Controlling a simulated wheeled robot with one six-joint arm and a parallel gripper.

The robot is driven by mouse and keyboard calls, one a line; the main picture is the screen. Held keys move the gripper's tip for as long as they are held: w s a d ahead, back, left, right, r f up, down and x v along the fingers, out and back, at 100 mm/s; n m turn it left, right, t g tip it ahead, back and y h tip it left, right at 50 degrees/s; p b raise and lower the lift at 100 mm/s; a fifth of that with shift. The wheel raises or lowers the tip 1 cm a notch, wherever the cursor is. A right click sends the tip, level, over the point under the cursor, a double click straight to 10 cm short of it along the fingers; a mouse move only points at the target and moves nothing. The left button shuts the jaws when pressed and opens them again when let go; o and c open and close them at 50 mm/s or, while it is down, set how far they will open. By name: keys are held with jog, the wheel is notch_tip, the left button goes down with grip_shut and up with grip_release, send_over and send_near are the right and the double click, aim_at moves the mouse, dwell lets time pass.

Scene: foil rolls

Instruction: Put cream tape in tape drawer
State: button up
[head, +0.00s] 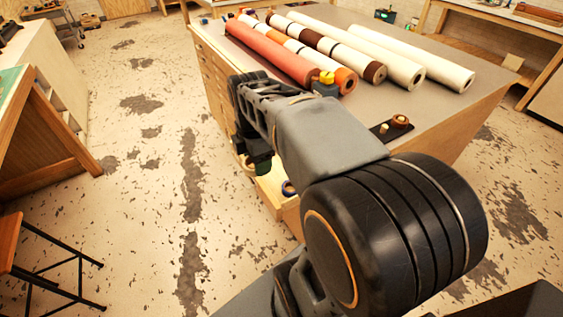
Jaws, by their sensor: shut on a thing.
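My gripper (257,164) is at the far end of my arm, low beside the cabinet's left side and over the open drawer (270,197). It is shut on the cream tape (249,168), of which only a small pale part shows by the dark fingers. The rest of the tape is hidden by the fingers and my arm. My arm covers much of the drawer. I cannot tell whether the cream tape touches the drawer.
Long orange (270,52), striped (312,62) and white rolls (400,62) lie on the grey cabinet top (440,110). A yellow-topped item (326,82) and a dark tray with brown rolls (392,126) are nearer. Open floor (150,190) lies to the left.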

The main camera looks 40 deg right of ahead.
jog(key=w+d+f+n, duration=0.1)
jog(key=w+d+f, duration=0.2)
jog(key=f, duration=0.2)
jog(key=w+d+f+n, duration=0.1)
jog(key=w+d+f, duration=0.2)
jog(key=f, duration=0.2)
jog(key=w+d+f+n, duration=0.2)
jog(key=w+d+f, duration=0.2)
jog(key=f, duration=0.1)
jog(key=shift+f+b, duration=0.3)
jog(key=shift+f, duration=0.1)
jog(key=shift+d+f, duration=0.1)
jog(key=shift+f, duration=1.55)
jog(key=shift+f, duration=0.15)
jog(key=o, duration=1)
